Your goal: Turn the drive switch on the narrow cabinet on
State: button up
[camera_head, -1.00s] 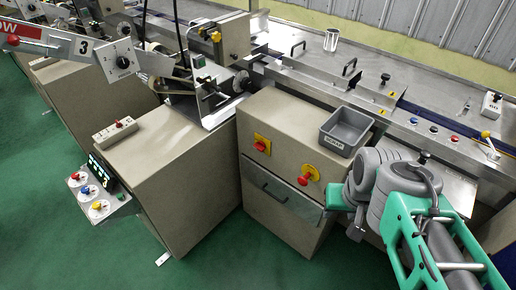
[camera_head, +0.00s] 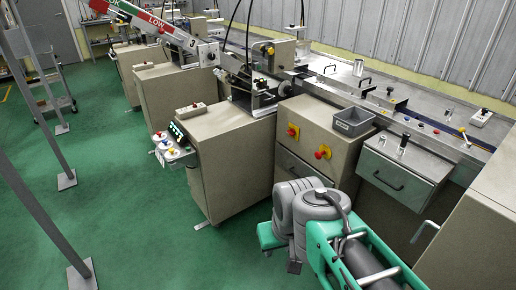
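A beige cabinet (camera_head: 308,173) stands in the middle, with a drawer in its front. Its front carries two red knobs on yellow plates, an upper left switch (camera_head: 293,131) and a lower right switch (camera_head: 323,152). Any lettering by them is too small to read, so I cannot tell which is the drive switch. My grey and green arm is folded in front, at the lower middle. Its end, my gripper (camera_head: 294,267), shows only as a small dark part above the floor, apart from both switches. Its fingers cannot be made out.
A grey bin (camera_head: 353,121) sits on top of the cabinet. A wider beige cabinet (camera_head: 228,165) with a small control box (camera_head: 173,149) stands to the left. A steel drawer box (camera_head: 400,170) juts out at right.

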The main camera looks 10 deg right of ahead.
aim_at(292, 132)
jog(key=u, duration=0.65)
jog(key=i, duration=0.8)
jog(key=u, duration=0.7)
jog(key=i, duration=1.1)
jog(key=z, duration=0.5)
jog(key=i, duration=0.85)
jog(key=z, duration=1.15)
jog(key=i, duration=0.4)
jog(key=z, duration=0.35)
